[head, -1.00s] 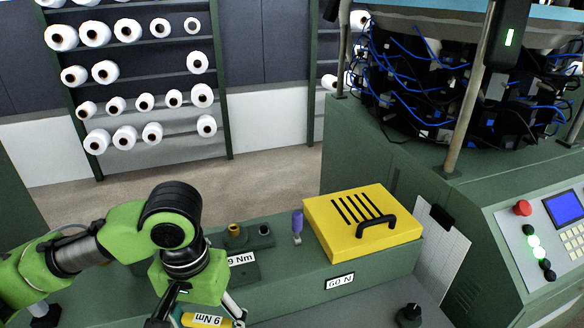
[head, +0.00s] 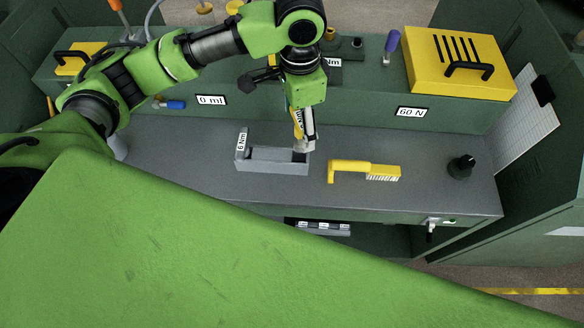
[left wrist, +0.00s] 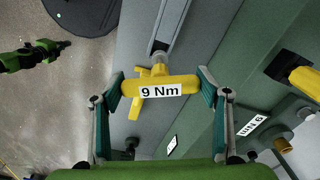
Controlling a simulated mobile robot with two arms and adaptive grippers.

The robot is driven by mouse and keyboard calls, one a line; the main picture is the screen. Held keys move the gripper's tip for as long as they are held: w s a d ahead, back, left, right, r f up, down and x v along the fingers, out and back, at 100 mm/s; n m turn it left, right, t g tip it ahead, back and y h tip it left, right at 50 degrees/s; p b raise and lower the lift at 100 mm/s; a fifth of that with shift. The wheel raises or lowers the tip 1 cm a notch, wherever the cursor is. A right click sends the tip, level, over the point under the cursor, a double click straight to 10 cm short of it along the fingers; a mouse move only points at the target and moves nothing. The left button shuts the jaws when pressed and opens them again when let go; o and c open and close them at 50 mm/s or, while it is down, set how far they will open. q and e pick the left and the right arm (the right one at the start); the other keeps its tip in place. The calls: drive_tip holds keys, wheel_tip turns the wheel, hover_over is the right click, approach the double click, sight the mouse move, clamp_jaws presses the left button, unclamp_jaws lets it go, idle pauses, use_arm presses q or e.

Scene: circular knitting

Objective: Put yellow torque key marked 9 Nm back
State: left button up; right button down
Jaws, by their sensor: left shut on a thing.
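My left gripper (head: 303,138) is shut on the yellow torque key (head: 296,120) and holds it over the worktop. In the left wrist view the key (left wrist: 160,88) lies crosswise between both fingertips (left wrist: 163,88), its "9 Nm" label facing the camera. Its metal shaft points away from the camera. The key is at the right end of a grey slotted holder (head: 270,162), which carries a sideways "Nm" label whose digit could be 6 or 9. I cannot tell whether the shaft touches the holder. The holder's slot also shows in the left wrist view (left wrist: 173,28).
A yellow brush (head: 350,170) lies right of the holder, and a black knob (head: 461,165) stands farther right. My green arm fills the foreground. Worktop between brush and knob is clear.

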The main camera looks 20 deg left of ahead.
sight(298, 143)
use_arm(q)
wheel_tip(298, 143, down, 5)
drive_tip(key=shift+w+r+p, duration=0.1)
drive_tip(key=shift+p, duration=0.2)
wheel_tip(298, 143, down, 5)
drive_tip(key=shift+r+p, duration=0.2)
drive_tip(key=shift+p, duration=0.15)
drive_tip(key=shift+f, duration=0.2)
use_arm(e)
drive_tip(key=shift+w+a+r, duration=0.3)
drive_tip(key=shift+a+r, duration=0.15)
drive_tip(key=shift+r, duration=0.25)
use_arm(q)
drive_tip(key=shift+f, duration=0.15)
drive_tip(key=o, duration=1.2)
use_arm(e)
drive_tip(key=shift+d, duration=0.25)
